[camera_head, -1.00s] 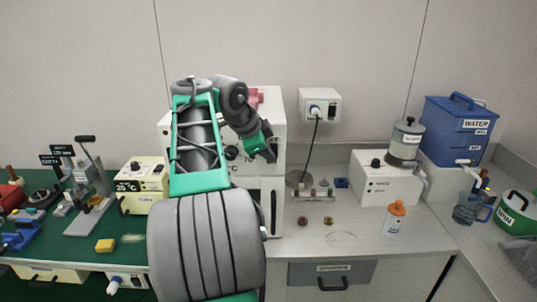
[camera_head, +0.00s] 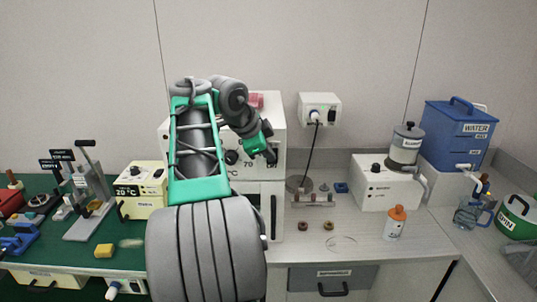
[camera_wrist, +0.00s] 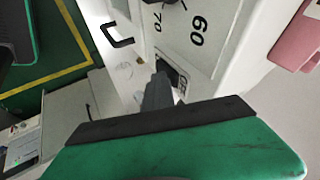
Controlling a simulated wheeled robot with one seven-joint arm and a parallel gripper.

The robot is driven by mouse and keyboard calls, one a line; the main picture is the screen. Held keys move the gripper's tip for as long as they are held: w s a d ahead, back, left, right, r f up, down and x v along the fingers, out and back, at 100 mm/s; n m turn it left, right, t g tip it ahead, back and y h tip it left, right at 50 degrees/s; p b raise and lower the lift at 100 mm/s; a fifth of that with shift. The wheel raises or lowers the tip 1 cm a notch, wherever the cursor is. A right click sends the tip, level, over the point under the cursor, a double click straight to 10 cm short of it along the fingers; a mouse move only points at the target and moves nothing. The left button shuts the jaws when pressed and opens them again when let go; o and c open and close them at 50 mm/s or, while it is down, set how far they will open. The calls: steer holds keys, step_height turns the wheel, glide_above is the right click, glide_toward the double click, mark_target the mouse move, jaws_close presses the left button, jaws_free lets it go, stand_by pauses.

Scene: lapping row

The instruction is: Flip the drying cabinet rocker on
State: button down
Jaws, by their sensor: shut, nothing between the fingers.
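The drying cabinet (camera_head: 272,112) is the white box behind my arm, with a dial and printed temperature numbers on its front. It also shows in the wrist view (camera_wrist: 225,45), turned on its side. A dark rocker (camera_wrist: 181,82) in a small framed recess sits on that front, near the printed numbers. My gripper (camera_wrist: 160,78) is shut and empty, its fingertips at the rocker and partly covering it. I cannot tell whether they touch, nor which way the rocker is tilted. In the head view my gripper (camera_head: 271,156) is at the cabinet's front right, hiding the rocker.
A pink object (camera_head: 257,100) lies on the cabinet top. A wall socket box (camera_head: 320,109) with a plugged cable is to the right. Beyond are a white unit (camera_head: 385,188) and an orange-capped bottle (camera_head: 395,223).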

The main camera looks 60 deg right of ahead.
steer(key=s+a+f+p+v, duration=0.1)
steer(key=p+v, duration=0.2)
steer(key=v, duration=0.9)
steer(key=shift+s+a, duration=0.4)
steer(key=shift+a, duration=0.1)
steer(key=shift+r, duration=0.1)
